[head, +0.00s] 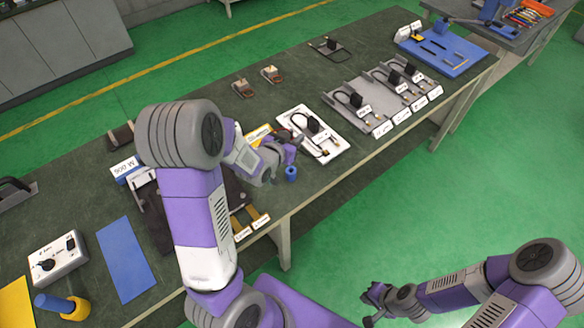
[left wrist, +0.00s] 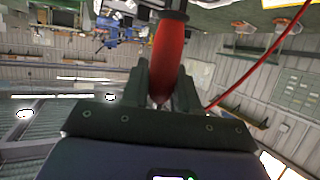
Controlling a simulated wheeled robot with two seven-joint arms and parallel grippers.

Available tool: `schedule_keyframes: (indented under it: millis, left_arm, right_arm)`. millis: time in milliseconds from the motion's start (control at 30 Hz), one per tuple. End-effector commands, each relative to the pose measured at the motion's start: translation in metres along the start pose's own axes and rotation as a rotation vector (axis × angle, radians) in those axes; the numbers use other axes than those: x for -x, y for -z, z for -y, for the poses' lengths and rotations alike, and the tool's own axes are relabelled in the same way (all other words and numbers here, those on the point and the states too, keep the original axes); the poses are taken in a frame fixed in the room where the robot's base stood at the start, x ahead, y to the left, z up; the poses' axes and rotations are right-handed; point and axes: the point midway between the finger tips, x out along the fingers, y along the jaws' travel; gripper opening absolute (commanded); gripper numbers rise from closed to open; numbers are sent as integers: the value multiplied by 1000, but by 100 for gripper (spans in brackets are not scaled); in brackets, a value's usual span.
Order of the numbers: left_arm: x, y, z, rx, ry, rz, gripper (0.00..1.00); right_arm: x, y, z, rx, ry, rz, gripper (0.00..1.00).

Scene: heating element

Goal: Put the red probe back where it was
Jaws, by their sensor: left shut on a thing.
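The red probe (left wrist: 168,55) shows in the left wrist view, upright in the picture between the fingers of my left gripper (left wrist: 166,82). The gripper is shut on its red handle. A thin red cable (left wrist: 262,55) runs off to the upper right. I cannot make out the probe there. My right gripper (head: 372,302) is empty, beyond the bench's front edge, with its fingers apart.
The dark bench (head: 215,75) carries grey plates with black devices (head: 356,100), a blue tray (head: 441,50), a blue mat (head: 124,259) and a white control box (head: 56,258). A yellow-and-blue object (head: 62,305) lies at the lower left. My left arm hides part of the bench.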

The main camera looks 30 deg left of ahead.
Motion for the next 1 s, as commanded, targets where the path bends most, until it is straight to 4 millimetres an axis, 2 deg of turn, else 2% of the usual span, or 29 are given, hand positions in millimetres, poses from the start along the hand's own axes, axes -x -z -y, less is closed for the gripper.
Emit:
schedule_keyframes:
  millis: [100, 367, 600, 1000]
  left_arm:
    - [-10, -25, -1, -1, -3, 8, 0]
    - [-20, -49, 0, -1, -1, 3, 0]
    - [-32, -79, -1, -1, -1, 3, 0]
    - [-34, -84, -1, 0, -1, -1, 0]
  right_arm:
    - [-5, 0, -2, 0, 0, 0, 0]
    - [-9, 0, -3, 0, 0, 0, 0]
    - [-14, 0, -5, 0, 0, 0, 0]
    - [-16, 1, -6, 0, 0, 0, 0]
